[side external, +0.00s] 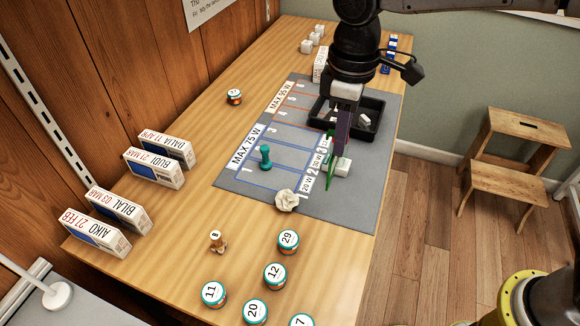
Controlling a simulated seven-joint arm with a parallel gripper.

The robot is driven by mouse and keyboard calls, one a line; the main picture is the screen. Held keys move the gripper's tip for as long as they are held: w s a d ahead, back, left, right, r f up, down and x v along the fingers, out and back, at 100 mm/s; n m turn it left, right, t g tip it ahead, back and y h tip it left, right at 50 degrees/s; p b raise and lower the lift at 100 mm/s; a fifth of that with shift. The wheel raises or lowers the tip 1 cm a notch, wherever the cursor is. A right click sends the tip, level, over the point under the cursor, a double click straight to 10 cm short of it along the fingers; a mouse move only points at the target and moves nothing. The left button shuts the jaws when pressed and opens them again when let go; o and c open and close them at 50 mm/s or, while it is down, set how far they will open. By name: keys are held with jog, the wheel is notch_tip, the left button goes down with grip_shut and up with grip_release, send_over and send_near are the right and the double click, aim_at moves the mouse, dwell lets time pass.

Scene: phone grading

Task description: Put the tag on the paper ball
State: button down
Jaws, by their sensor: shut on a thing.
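The crumpled white paper ball (286,200) lies at the near left edge of the grey mat, partly beyond its border. My gripper (333,152) is above the mat's right part, up and to the right of the ball and apart from it. It is shut on a thin green piece (330,175) that hangs upright below the fingers; this appears to be the tag. Its upper part is hidden by the fingers. I cannot tell whether its lower end touches the mat.
A white block (342,168) lies close beside the green piece. A black tray (372,133) with small white items stands behind. Several numbered round tins (275,275) and a small figure (217,240) occupy the near table.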

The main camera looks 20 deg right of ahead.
jog(key=w+a+f, duration=0.5)
jog(key=w+f, duration=0.3)
jog(key=f, duration=0.3)
jog(key=shift+w+f, duration=0.15)
jog(key=shift+w, duration=0.2)
jog(key=shift+a+f, duration=0.1)
jog(key=shift+f, duration=0.05)
jog(key=c, duration=0.8)
grip_release()
jog(key=shift+r, duration=6.2)
